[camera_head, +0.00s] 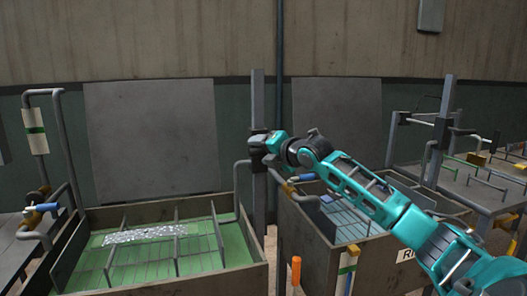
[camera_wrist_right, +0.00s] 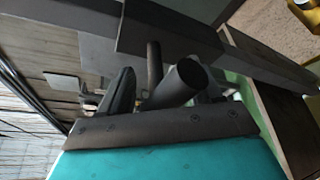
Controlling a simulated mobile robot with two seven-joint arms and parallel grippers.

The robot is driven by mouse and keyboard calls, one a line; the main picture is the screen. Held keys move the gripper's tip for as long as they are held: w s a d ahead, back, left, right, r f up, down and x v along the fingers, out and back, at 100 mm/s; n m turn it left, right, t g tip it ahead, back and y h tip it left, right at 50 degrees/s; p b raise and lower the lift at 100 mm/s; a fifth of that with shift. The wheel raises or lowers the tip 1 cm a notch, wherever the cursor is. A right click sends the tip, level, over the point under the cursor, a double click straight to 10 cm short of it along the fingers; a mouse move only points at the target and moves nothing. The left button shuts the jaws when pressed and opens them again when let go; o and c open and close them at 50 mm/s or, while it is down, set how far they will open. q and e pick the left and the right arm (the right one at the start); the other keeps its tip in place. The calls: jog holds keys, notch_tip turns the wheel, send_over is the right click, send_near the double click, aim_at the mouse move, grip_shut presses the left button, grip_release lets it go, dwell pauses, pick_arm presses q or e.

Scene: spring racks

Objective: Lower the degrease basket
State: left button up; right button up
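The degrease basket (camera_head: 177,241) appears to be the grey wire frame low in the left tank (camera_head: 260,272), over green liquid, with a patch of small shiny parts (camera_head: 145,235) inside. A grey bent handle bar (camera_head: 238,185) rises at the tank's right side towards the post. My right gripper (camera_head: 262,147) is at the upright post, at the top of that bar. In the right wrist view, a dark tube (camera_wrist_right: 178,82) lies between the gripper's fingers (camera_wrist_right: 165,92); whether they press on it is unclear. My left gripper is out of view.
A second tank (camera_head: 325,240), partly labelled "RI", stands right of the post (camera_head: 257,100), under my right arm. Another rack (camera_head: 445,125) and a grey table (camera_head: 470,185) with rods stand farther right. A bent pipe stand (camera_head: 62,130) is at left.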

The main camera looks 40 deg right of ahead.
grip_shut()
notch_tip(320, 180, down, 17)
jog(key=b, duration=0.3)
jog(key=shift+b, duration=0.4)
jog(key=shift+s, duration=0.1)
dwell(0.3)
jog(key=shift+o, duration=0.8)
grip_release()
jog(key=shift+a, duration=0.1)
jog(key=shift+r, duration=0.15)
